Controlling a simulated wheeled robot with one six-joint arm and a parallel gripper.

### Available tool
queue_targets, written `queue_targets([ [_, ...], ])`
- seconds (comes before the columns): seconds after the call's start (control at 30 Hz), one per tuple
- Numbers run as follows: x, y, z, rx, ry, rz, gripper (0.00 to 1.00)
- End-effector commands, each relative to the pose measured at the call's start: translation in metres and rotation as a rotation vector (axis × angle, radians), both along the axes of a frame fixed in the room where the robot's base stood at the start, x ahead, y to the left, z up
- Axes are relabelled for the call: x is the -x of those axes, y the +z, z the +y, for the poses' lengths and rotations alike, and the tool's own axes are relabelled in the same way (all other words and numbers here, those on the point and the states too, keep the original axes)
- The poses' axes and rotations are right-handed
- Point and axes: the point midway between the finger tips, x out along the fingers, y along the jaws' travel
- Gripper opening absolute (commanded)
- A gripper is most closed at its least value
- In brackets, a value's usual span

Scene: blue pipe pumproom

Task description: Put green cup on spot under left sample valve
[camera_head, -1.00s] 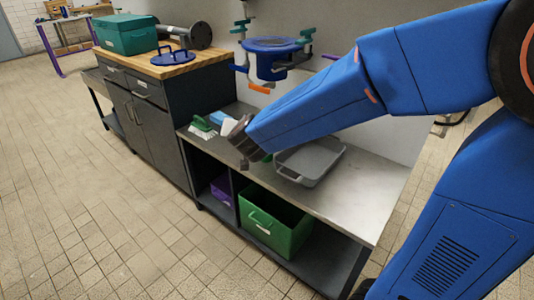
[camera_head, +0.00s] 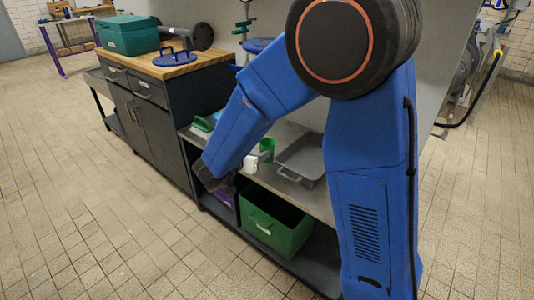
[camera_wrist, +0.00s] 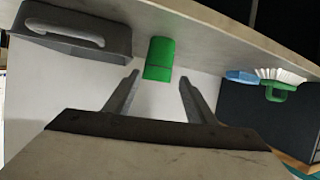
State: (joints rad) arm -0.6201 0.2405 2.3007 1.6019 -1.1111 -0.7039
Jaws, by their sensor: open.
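The green cup (camera_head: 266,148) is on the grey bench top (camera_head: 320,198), left of the grey tray and partly behind my arm. It also shows in the wrist view (camera_wrist: 159,60), just beyond my fingertips and roughly centred between them. My gripper (camera_wrist: 159,80) is open, with nothing between its fingers. In the head view my gripper (camera_head: 214,178) is at the front edge of the bench, mostly hidden by the wrist. The left sample valve and the spot under it cannot be made out; my arm covers much of the blue wall fitting (camera_head: 256,46).
The grey tray (camera_head: 300,162) is right of the cup. A green brush (camera_wrist: 277,90) and a blue sponge (camera_wrist: 242,77) lie on the other side. A green bin (camera_head: 270,228) and a purple bin (camera_head: 224,196) sit on the lower shelf. A wooden-topped cabinet (camera_head: 180,70) stands left.

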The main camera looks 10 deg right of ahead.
Motion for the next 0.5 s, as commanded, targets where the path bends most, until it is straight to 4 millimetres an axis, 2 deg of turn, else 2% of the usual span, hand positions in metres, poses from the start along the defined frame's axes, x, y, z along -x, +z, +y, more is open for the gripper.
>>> queue_targets([
  [0.3,-0.037,-0.021,-0.033,0.001,-0.002,0.002,0.5],
  [0.5,-0.052,-0.028,-0.044,0.0,-0.001,0.0,0.5],
])
